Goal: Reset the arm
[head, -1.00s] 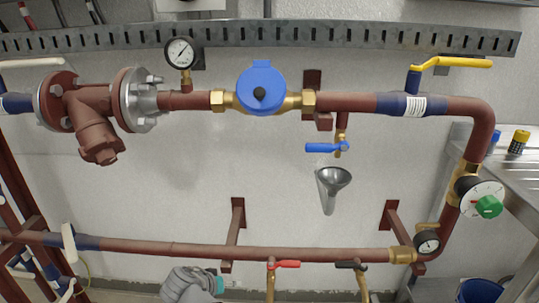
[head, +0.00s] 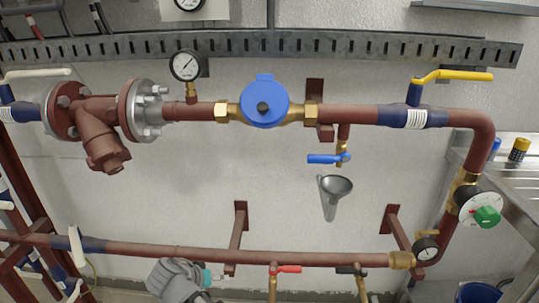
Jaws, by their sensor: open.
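A grey part of my arm (head: 176,281) with a teal cap shows at the bottom edge, left of centre, in front of the lower red-brown pipe (head: 170,253). My gripper is not in view, and the rest of the arm lies below the picture edge.
The upper pipe (head: 350,115) carries a strainer (head: 100,130), a pressure gauge (head: 186,66), a blue meter (head: 264,101) and a yellow-handled valve (head: 452,75). A blue-handled tap (head: 328,158) hangs above a metal funnel (head: 332,192). Red (head: 286,269) and black (head: 351,270) handles sit low.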

